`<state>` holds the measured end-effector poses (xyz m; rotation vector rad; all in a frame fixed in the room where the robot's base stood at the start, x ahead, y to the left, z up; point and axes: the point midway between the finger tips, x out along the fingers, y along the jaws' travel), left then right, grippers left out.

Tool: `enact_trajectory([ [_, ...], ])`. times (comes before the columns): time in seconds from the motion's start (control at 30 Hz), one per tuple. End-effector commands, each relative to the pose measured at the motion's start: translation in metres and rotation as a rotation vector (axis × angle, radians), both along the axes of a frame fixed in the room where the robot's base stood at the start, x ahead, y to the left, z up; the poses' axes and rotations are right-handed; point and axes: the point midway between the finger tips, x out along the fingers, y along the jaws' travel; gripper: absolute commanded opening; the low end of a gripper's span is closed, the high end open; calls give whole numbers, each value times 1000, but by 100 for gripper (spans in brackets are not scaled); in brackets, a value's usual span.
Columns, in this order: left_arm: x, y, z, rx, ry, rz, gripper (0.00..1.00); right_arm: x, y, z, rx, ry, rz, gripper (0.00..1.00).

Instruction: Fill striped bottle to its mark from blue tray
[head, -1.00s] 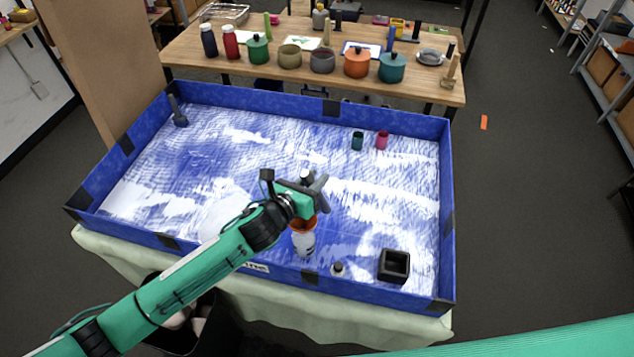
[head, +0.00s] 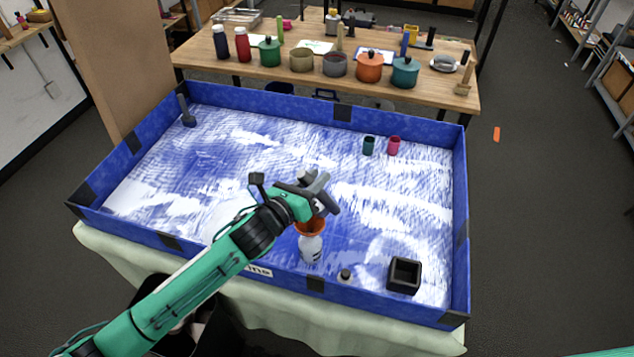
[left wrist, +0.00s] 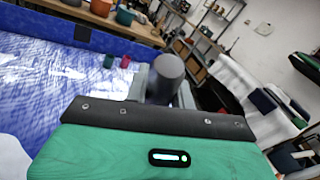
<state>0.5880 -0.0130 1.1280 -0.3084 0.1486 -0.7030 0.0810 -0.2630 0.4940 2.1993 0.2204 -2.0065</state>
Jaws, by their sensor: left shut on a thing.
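The blue tray (head: 398,126) is a wide, low-walled box with white material spread over its floor. A white bottle with dark marks (head: 311,248) stands upright near its front wall, with an orange funnel (head: 311,226) at its top. My left gripper (head: 318,190) is above the funnel, shut on a dark grey cylindrical handle, whose rounded end shows large in the left wrist view (left wrist: 168,76). The gripper and arm hide the rest of the held thing. The level in the bottle is too small to tell. My right gripper is out of view.
A black square holder (head: 404,275) and a small dark-topped item (head: 345,275) are right of the bottle. A green cup (head: 369,146) and pink cup (head: 394,146) stand toward the back. A dark tool (head: 187,112) leans in the back left corner. The tray's middle is clear.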

Motion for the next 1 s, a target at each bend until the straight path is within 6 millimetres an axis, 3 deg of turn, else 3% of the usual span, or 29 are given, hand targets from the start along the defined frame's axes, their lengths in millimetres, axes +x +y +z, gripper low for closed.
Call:
enact_trajectory([
  [1.0, -4, 22, -6, -183, -26, -1, 0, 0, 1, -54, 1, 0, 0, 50],
])
